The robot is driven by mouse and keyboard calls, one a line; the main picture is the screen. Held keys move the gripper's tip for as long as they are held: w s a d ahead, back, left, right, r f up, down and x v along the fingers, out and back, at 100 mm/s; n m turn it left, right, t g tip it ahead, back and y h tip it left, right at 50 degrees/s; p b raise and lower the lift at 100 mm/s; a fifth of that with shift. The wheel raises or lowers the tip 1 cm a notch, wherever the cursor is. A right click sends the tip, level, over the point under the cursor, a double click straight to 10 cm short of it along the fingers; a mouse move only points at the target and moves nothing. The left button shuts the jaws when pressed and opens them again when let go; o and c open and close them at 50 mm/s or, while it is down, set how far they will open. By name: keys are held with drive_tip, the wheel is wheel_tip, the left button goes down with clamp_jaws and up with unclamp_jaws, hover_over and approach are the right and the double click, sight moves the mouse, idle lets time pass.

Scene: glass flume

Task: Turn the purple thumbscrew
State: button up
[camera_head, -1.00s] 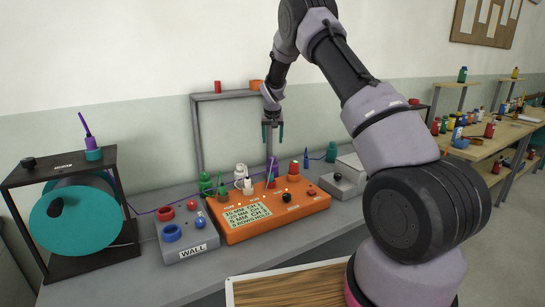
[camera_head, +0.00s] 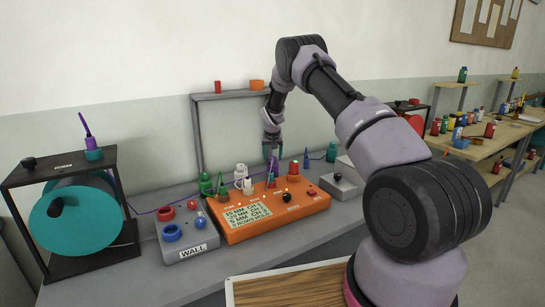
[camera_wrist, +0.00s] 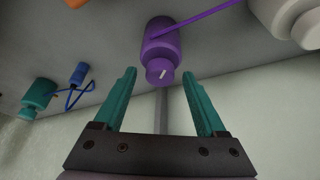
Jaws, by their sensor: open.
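The purple thumbscrew (camera_wrist: 160,48) is near the top middle of the wrist view, its narrower end with a pale mark facing my gripper. A purple cable or rod runs off it to the upper right. My gripper (camera_wrist: 159,74) is open, one teal finger on each side of the narrow end, with gaps visible on both sides. In the head view my gripper (camera_head: 271,154) points down just above the back of the orange box (camera_head: 240,232). A purple piece (camera_head: 271,181) shows just under it, small and partly crowded by neighbours.
Green fittings (camera_head: 206,184), a white fitting (camera_head: 240,174) and a red-topped post (camera_head: 294,168) stand close around the gripper. A grey frame (camera_head: 197,130) rises behind. A grey box marked WALL (camera_head: 199,251) and a teal drum (camera_head: 75,220) are on the left.

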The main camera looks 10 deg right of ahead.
clamp_jaws()
drive_tip(key=shift+a+m, duration=0.15)
drive_tip(key=shift+m, duration=0.45)
drive_tip(key=shift+m+h, duration=0.4)
drive_tip(key=shift+m, duration=0.1)
unclamp_jaws()
drive_tip(key=shift+r, duration=0.1)
drive_tip(key=v, duration=1)
drive_tip(key=shift+r, duration=0.35)
